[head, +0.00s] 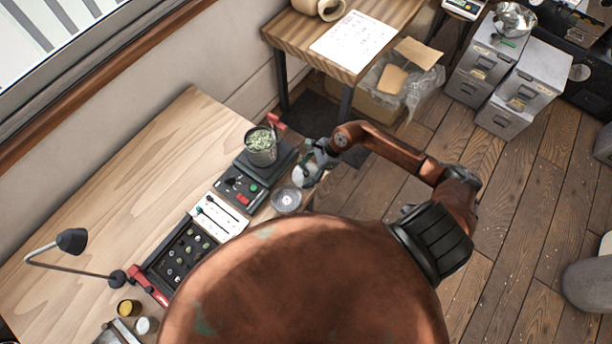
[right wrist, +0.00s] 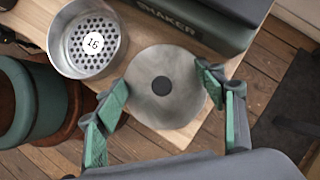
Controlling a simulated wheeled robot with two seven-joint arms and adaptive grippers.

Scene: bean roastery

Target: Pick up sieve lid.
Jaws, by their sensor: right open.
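The sieve lid is a flat grey metal disc with a dark round knob in its middle (right wrist: 147,106). It lies at the table's edge and also shows as a pale disc in the head view (head: 303,177), partly covered by my gripper. My right gripper (right wrist: 163,77) is open, its two green-padded fingers on either side of the lid, with nothing held. I cannot tell whether the fingers touch the lid's rim. In the head view the right gripper (head: 314,158) is over the lid. My left gripper is not in view.
A round sieve (right wrist: 58,52) with a "16" label stands right beside the lid. The dark shaker (right wrist: 195,28) is behind it. A container of green beans (head: 262,146) stands on the shaker. The wooden table (head: 150,155) is clear on its far left. Floor lies beyond the edge.

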